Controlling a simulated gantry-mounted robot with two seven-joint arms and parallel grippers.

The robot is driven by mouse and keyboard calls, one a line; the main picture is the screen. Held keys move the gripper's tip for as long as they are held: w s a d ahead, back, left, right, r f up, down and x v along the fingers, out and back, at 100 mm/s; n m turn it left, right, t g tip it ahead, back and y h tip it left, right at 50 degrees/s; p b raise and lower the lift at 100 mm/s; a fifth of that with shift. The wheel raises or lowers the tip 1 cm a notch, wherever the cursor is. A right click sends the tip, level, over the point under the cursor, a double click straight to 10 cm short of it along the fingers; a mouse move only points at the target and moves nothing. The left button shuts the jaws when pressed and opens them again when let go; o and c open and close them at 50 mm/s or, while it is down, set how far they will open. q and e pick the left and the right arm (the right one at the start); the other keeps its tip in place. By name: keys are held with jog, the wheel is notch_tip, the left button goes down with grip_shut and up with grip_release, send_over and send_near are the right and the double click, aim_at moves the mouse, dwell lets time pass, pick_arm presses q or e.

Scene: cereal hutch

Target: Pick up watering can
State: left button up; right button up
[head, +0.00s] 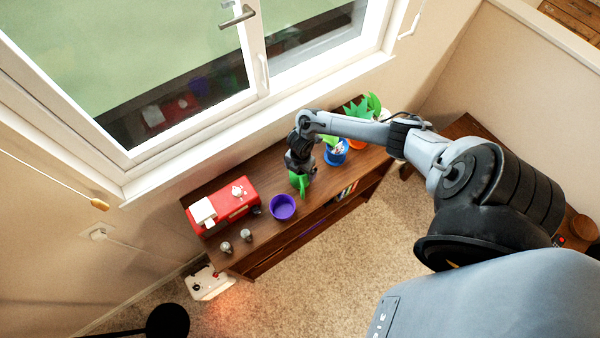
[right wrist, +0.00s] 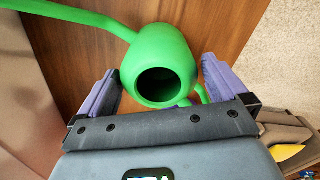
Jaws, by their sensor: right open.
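A green watering can (right wrist: 160,55) stands on the brown wooden hutch top, its round dark opening facing my right wrist camera. A long green spout runs to the upper left, and a green handle shows at the lower right. My right gripper (right wrist: 165,85) is open, with one purple finger on each side of the can; I cannot tell if either finger touches it. In the head view the green can (head: 299,182) shows partly below my right gripper (head: 299,160), which hides the rest. My left gripper is not in view.
On the hutch (head: 240,246), a red toaster-like box (head: 232,203), a purple bowl (head: 282,207) and two small shakers (head: 235,241) stand left of the can. A blue pot (head: 337,158) and green plants (head: 358,110) stand to the right. A window rises behind.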

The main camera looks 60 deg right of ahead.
jog(key=shift+w+f, duration=0.1)
jog(key=shift+f, duration=1.75)
jog(key=shift+c, duration=0.2)
jog(key=c, duration=0.9)
jog(key=shift+c, duration=0.9)
jog(key=shift+r, duration=0.2)
